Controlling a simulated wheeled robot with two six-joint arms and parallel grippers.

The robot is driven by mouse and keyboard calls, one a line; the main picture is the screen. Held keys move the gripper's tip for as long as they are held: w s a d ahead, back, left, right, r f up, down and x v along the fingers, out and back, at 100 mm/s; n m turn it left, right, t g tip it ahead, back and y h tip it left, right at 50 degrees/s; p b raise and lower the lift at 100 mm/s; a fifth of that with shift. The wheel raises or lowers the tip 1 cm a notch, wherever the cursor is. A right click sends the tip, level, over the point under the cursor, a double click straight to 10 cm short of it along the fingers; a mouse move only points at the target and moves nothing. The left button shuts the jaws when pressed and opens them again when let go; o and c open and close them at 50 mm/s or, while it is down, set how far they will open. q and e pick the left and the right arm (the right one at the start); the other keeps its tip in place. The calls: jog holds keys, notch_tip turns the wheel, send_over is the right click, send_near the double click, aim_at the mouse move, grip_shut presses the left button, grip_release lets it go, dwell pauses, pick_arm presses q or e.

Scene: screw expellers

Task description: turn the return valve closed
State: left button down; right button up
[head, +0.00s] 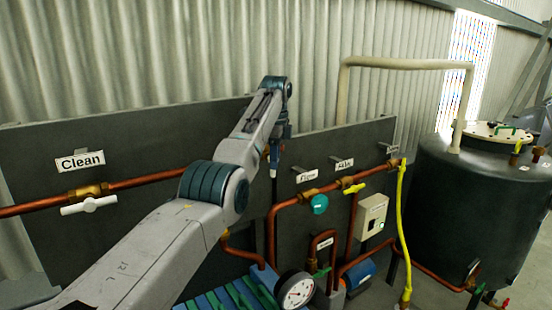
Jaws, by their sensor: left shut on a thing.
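My left gripper (273,160) is at the dark panel in the middle of the head view, pointing down and away from me. It is shut on what looks like a valve handle at the copper pipework. The wrist and arm hide most of the jaws and the handle, so its angle cannot be told. I cannot read a "Return" label on any valve; the arm covers part of the panel. My right gripper is not in view.
A white-handled valve (90,205) sits under the "Clean" label (80,161). Right of my gripper are a teal round handle (319,204), a yellow handle (353,188) and a yellow hose (402,225). A pressure gauge (296,290) stands low in front; a dark tank (480,215) stands right.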

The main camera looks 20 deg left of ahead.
pick_arm(q)
jog(key=shift+a, duration=0.1)
jog(key=c, duration=1.2)
grip_release()
jog(key=shift+a, duration=0.1)
jog(key=shift+c, duration=0.2)
jog(key=shift+a, duration=0.15)
